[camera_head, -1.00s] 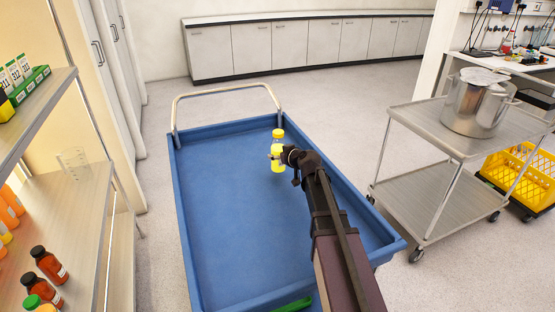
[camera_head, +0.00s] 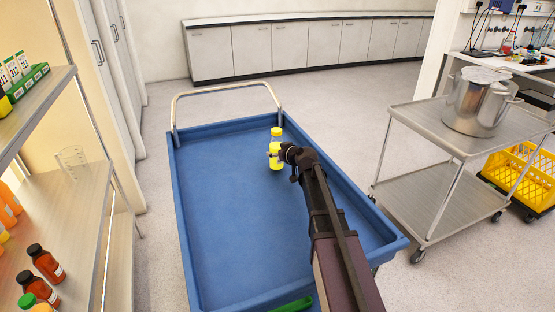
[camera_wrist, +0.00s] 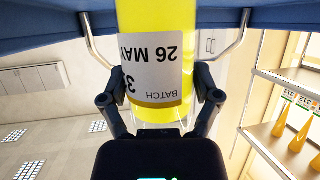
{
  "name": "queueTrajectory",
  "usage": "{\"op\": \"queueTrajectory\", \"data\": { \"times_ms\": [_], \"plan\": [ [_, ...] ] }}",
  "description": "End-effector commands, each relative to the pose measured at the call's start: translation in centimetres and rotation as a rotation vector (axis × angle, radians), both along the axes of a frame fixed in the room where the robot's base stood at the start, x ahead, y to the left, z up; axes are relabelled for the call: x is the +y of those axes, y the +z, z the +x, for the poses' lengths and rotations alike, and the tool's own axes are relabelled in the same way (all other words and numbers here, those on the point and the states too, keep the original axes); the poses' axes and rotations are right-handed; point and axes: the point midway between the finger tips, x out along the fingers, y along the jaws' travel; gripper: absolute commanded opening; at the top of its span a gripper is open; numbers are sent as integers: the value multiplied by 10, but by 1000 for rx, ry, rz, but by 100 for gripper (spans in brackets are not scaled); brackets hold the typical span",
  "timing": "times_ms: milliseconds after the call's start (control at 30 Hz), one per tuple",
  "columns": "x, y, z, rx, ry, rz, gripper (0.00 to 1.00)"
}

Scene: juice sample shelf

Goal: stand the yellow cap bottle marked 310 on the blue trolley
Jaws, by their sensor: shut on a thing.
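The yellow cap bottle (camera_head: 276,146) holds yellow liquid and stands upright over the far part of the blue trolley (camera_head: 230,220). I cannot tell whether its base touches the trolley floor. My gripper (camera_head: 274,155) reaches in from the front right and is shut on the bottle. In the wrist view the bottle (camera_wrist: 155,60) appears upside down between both fingers of my gripper (camera_wrist: 160,98). Its white label shows "BATCH", "26 MAY" and a "3"; the rest of the number is hidden.
The trolley has a raised rim and a metal handle (camera_head: 228,88) at its far end. A green object (camera_head: 294,304) lies at its near edge. A shelf with bottles (camera_head: 47,263) stands left, a steel cart with a pot (camera_head: 477,102) right. Most of the trolley floor is clear.

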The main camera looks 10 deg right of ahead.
Motion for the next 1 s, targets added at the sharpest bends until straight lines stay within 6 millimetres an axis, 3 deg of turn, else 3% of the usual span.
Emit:
{"op": "queueTrajectory", "data": {
  "times_ms": [200,767,800,833,1000],
  "plan": [
    [0,-18,0,-1,-1,0,20],
    [-1,-22,0,-1,-1,1,20],
    [0,-21,0,0,0,0,92],
    [0,-21,0,0,0,0,100],
    [0,-21,0,0,0,0,100]
  ]
}}
